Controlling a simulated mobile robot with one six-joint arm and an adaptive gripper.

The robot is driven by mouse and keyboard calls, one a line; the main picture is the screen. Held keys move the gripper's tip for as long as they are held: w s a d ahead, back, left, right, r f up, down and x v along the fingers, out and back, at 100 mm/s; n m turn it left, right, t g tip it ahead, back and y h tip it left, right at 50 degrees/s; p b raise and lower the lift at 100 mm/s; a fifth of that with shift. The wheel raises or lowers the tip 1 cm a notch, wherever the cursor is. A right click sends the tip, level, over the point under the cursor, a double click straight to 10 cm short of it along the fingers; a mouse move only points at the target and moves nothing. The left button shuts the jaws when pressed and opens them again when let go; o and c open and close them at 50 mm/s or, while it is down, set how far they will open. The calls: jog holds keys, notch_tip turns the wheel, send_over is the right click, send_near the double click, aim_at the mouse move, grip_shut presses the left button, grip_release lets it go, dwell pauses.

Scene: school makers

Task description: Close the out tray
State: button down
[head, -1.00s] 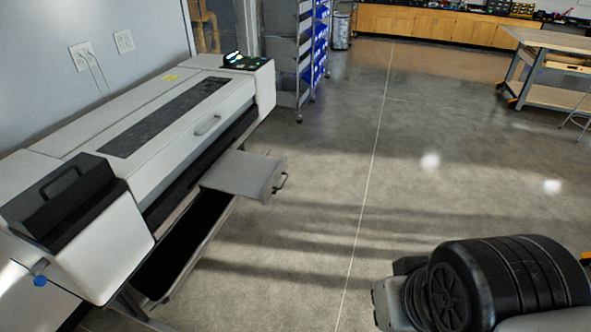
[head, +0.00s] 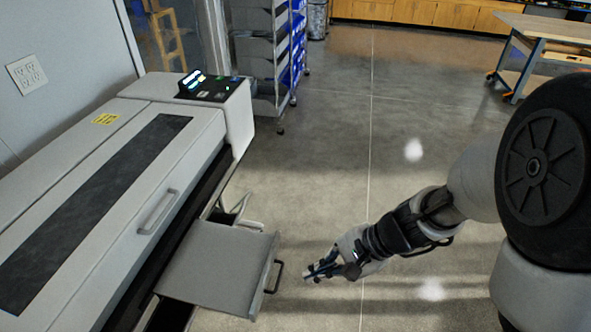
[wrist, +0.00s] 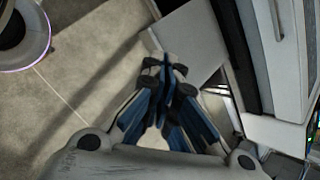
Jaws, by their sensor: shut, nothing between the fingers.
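The out tray (head: 215,265) is a flat grey tray sticking out from the front of the large white printer (head: 190,140). A dark handle (head: 275,277) is on its outer edge. In the wrist view the tray (wrist: 187,45) lies just beyond my fingertips, beside the printer front. My gripper (head: 308,274) is to the right of the tray's handle, apart from it in the head view. In the wrist view my gripper (wrist: 165,72) has its blue-and-grey fingers together and nothing between them. The handle is not clearly seen in the wrist view.
A control panel (head: 208,87) sits on the printer's far end. A metal rack with blue bins (head: 290,50) stands behind it. A workbench (head: 545,40) is at the far right. The concrete floor (head: 335,150) between them is open.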

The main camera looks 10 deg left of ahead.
notch_tip(320, 180, down, 22)
jog(key=w+a+m+y, duration=0.1)
jog(key=w+m, duration=0.1)
jog(key=m, duration=0.8)
jog(key=a+f+b, duration=0.2)
jog(key=a+f, duration=0.4)
jog(key=a, duration=0.5)
jog(key=shift+w+f+t+b, duration=0.25)
jog(key=shift+w+t+b, duration=0.05)
jog(key=shift+t, duration=0.1)
jog(key=shift+a, duration=0.1)
